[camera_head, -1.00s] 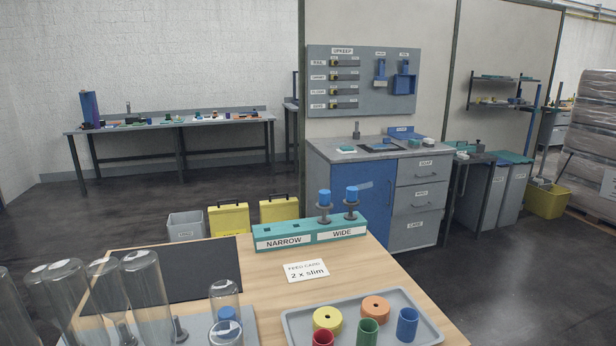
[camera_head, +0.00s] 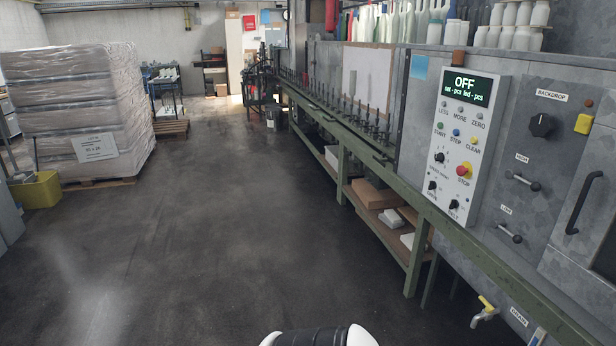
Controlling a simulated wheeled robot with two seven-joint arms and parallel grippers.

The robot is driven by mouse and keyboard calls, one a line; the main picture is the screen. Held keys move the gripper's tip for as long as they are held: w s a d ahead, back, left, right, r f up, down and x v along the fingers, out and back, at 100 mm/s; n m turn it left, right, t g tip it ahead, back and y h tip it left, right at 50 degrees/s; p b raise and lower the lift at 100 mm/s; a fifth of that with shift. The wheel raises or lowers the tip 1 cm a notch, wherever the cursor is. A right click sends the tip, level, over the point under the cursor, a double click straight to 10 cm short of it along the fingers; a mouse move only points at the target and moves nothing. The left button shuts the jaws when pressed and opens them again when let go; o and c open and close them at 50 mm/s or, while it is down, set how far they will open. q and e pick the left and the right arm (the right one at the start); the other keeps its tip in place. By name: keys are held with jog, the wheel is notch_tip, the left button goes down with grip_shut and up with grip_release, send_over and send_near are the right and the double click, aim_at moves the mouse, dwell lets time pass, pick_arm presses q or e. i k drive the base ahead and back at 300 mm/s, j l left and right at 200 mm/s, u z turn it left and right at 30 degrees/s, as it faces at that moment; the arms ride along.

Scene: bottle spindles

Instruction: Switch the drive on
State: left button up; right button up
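A white control panel (camera_head: 458,145) is on the front of the grey machine at the right. Its dark display (camera_head: 467,86) reads OFF in green, with smaller text below. Under it are small buttons marked LESS, MORE, ZERO, START, STEP and CLEAN. Two black knobs are low on the panel, a left knob (camera_head: 433,186) and a right knob (camera_head: 454,204). The right one seems labelled BELT; the left label is too small to read surely. Neither gripper is in view; only a black-and-white part of my arm shows at the bottom.
A green-framed conveyor line (camera_head: 345,135) runs from the machine into the distance, with boxes on its lower shelf. A black backdrop knob (camera_head: 542,125), handles and a drain tap (camera_head: 485,311) are right of or below the panel. A wrapped pallet (camera_head: 80,110) stands left. The floor between is clear.

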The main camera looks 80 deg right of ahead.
aim_at(432, 186)
jog(key=z, duration=3.45)
jog(key=i+j+z, duration=0.1)
jog(key=i+z, duration=0.15)
jog(key=i, duration=0.35)
jog(key=i+j+z, duration=0.25)
jog(key=i, duration=0.3)
